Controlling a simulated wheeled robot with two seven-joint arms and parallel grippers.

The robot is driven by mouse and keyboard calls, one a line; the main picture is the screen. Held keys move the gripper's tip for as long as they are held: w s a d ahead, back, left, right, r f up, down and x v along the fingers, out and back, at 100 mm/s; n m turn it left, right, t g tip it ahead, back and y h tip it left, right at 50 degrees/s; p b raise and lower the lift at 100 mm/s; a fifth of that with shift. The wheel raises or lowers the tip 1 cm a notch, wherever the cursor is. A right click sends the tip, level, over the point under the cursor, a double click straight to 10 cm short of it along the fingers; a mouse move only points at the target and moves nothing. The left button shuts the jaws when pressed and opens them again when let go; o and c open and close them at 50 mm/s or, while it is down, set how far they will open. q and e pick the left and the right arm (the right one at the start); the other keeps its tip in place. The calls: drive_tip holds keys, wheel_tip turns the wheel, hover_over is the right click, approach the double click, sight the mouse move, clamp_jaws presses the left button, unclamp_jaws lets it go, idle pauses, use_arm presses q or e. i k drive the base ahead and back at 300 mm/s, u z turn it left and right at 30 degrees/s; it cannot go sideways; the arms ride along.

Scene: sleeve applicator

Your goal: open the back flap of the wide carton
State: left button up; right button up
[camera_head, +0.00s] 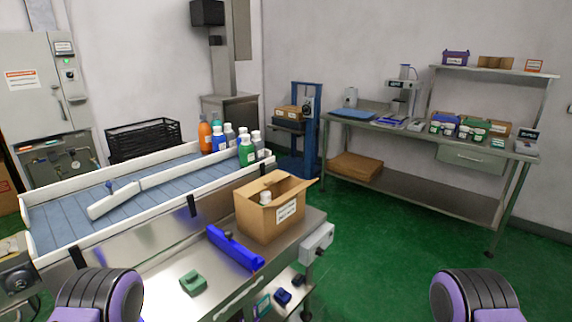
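An open brown carton (270,217) with a white label on its front stands on the steel table in the middle of the head view. I take it to be the wide carton. One flap sticks outward at its right side, and flaps stand up or tilt around the left and back of its opening. How far the back flap is folded is hard to tell at this size. A white-capped bottle (265,198) shows inside the carton. Purple and black parts of my two arms show at the bottom left and bottom right. Neither gripper is in view.
A blue bar (235,247) lies left of the carton, with a green block (193,283) nearer me. A conveyor (110,200) with several bottles at its far end runs behind. A workbench (400,128) stands at back right. Green floor between is clear.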

sight(248, 191)
drive_tip(key=z, duration=1.55)
drive_tip(key=i, duration=2.55)
drive_tip(key=u, duration=2.65)
